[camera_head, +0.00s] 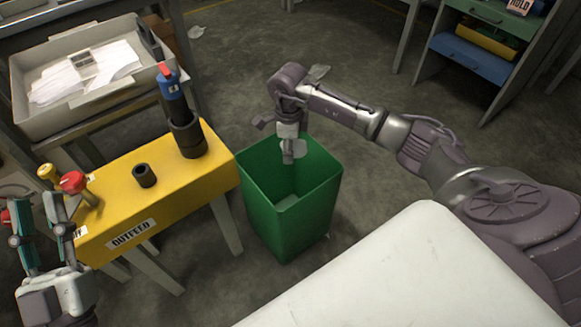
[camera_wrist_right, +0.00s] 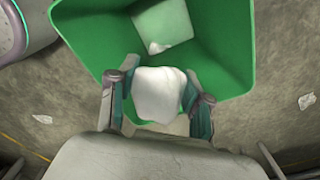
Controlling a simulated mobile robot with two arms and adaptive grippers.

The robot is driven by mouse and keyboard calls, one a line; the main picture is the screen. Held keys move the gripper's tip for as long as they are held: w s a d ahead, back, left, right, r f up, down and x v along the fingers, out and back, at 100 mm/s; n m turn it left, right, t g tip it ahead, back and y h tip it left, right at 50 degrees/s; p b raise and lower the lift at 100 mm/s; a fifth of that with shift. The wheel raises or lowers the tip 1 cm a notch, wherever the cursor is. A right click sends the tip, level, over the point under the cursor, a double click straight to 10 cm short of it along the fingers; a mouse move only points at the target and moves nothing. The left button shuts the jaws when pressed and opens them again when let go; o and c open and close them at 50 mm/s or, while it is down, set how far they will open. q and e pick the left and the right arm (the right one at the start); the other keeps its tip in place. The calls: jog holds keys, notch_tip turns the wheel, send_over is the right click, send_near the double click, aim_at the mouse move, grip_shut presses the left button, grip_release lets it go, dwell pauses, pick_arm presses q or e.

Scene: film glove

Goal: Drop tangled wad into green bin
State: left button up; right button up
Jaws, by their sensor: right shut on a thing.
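The tangled wad is a white, crumpled lump (camera_wrist_right: 158,94) between the fingers of my right gripper (camera_wrist_right: 158,102) in the right wrist view. In the head view my right gripper (camera_head: 289,152) hangs over the mouth of the green bin (camera_head: 290,222), pointing down, with a pale bit of the wad (camera_head: 297,149) showing beside it. The green bin also shows in the right wrist view (camera_wrist_right: 222,40), with a small white scrap on its floor. My left gripper (camera_head: 42,232) is at the far left, its two fingers apart with nothing visible between them.
A yellow outfeed stand (camera_head: 125,195) with knobs and a dark holder carrying a blue and red tool (camera_head: 174,90) is left of the bin. A grey tray (camera_head: 75,105) of white sheets is behind it. White scraps (camera_head: 318,72) lie on the floor. A shelf (camera_head: 470,60) stands back right.

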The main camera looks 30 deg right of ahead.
pick_arm(q)
jog(key=shift+s+a+r+t+h+b, duration=0.15)
jog(key=shift+s+r+t+h+b, duration=0.35)
jog(key=shift+s+r+t, duration=0.9)
pick_arm(e)
jog(key=shift+f, duration=0.65)
pick_arm(q)
jog(key=shift+s+r, duration=0.1)
pick_arm(e)
jog(key=o, duration=1.1)
jog(key=shift+r, duration=0.1)
notch_tip(320, 180, up, 12)
jog(key=shift+f, duration=0.1)
jog(key=shift+s, duration=0.1)
